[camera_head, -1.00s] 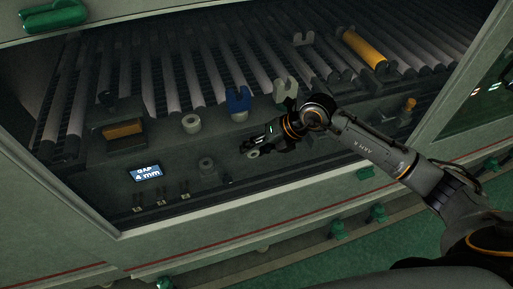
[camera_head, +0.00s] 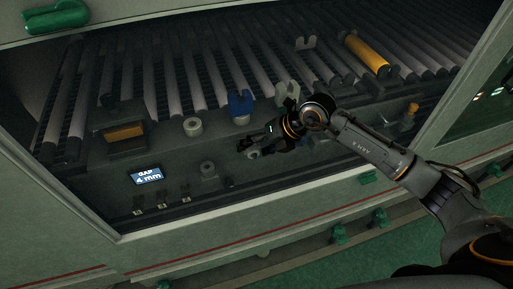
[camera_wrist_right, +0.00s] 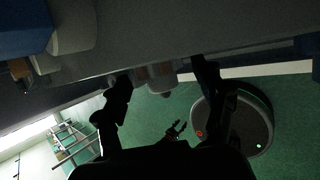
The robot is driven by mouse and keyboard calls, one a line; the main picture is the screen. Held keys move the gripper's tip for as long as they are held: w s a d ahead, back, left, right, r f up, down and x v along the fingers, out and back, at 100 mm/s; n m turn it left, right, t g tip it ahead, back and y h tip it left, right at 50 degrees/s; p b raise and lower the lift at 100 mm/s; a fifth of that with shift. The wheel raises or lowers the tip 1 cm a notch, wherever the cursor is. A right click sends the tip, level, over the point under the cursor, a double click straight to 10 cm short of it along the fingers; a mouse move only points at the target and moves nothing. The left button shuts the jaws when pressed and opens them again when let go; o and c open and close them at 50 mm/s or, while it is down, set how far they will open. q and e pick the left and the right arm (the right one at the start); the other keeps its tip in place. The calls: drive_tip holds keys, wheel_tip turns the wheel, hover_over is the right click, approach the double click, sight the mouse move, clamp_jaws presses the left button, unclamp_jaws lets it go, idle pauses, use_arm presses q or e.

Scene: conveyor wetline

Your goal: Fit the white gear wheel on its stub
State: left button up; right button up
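A pale round piece (camera_head: 254,154), which may be the white gear wheel, lies on the dark panel (camera_head: 165,176) right under my right gripper (camera_head: 241,147); its teeth cannot be made out. A second pale ring-shaped piece (camera_head: 192,127) stands further left. A dark round post on a square base (camera_head: 208,170), perhaps the stub, is left of the gripper and bare. In the right wrist view the two fingers (camera_wrist_right: 162,88) are spread apart. A small greyish part (camera_wrist_right: 160,76) shows between them, with a gap on the right side. My left gripper is out of view.
A blue notched block (camera_head: 240,102) and a pale notched block (camera_head: 286,91) stand behind the gripper. Grey rollers run along the back, with one yellow roller (camera_head: 366,53). A display (camera_head: 146,174) reads "GAP 4 mm". Small switches (camera_head: 162,203) line the front.

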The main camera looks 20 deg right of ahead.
drive_tip(key=v, duration=1.2)
drive_tip(key=shift+a, duration=0.1)
